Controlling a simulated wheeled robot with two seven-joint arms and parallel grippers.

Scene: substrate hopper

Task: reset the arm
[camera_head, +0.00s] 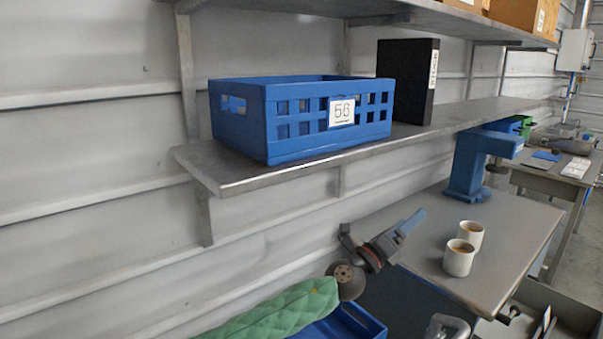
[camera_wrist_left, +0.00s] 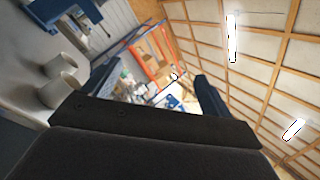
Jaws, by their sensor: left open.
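My left gripper (camera_head: 378,230) is open in the lower middle of the head view, in front of the left end of the grey worktable. My right gripper does not show.
Two white mugs (camera_head: 459,258) stand on the worktable (camera_head: 515,230), right of my left gripper. Above are a shelf (camera_head: 195,160), a blue crate (camera_head: 233,125) marked 56 and a black box file (camera_head: 405,85). Below is a blue bin (camera_head: 370,322).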

